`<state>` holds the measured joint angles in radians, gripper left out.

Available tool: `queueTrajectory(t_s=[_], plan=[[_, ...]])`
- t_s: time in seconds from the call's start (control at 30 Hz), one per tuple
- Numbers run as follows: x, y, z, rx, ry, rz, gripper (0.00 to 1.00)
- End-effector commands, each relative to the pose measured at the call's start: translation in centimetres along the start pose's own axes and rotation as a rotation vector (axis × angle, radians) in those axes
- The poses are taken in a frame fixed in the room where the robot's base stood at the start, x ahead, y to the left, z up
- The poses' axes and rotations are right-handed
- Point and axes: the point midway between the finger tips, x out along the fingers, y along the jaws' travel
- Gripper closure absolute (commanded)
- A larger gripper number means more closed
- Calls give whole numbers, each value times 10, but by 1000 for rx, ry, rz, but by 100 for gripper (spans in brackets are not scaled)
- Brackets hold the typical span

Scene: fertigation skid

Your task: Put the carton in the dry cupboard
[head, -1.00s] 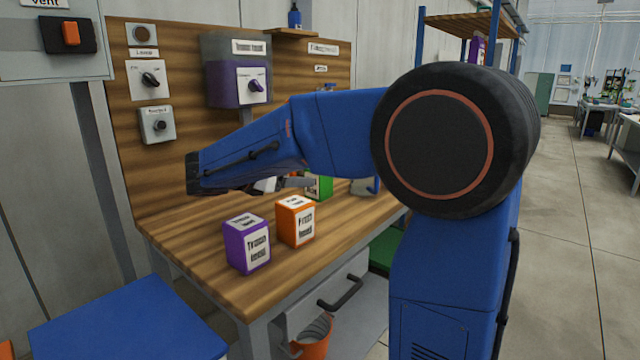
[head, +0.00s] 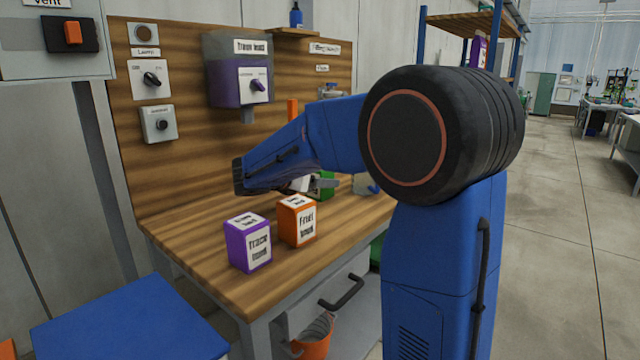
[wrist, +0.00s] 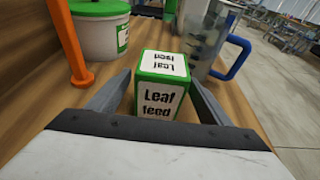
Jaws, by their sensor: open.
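A green carton with white "Leaf feed" labels (wrist: 160,90) stands upright on the bench in the wrist view. In the head view only part of it (head: 326,182) shows behind my gripper (head: 312,184). My open gripper (wrist: 158,84) has one finger on each side of this carton, and gaps show beside it. A purple carton (head: 247,243) and an orange carton (head: 297,221) stand on the bench nearer the head camera. A grey front with a dark handle (head: 342,291) is under the bench; I cannot tell whether it is the dry cupboard.
In the wrist view, a white tub with green trim (wrist: 100,35) and an orange post (wrist: 66,40) stand left, and a clear jug with a blue handle (wrist: 205,38) stands right, close to the carton. An orange bucket (head: 313,340) is below the bench. The bench's front left (head: 195,250) is clear.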

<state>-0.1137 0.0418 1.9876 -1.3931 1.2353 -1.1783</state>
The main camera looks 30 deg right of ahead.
Motion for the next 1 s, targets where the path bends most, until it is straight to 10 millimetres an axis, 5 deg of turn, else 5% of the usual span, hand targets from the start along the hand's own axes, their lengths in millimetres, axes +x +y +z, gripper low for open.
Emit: queueTrajectory(t_s=[0.33,0.6,1.0], plan=[[11,0,0,0,0,1,30],[11,0,0,1,0,1,87],[4,0,21,4,-1,2,87]])
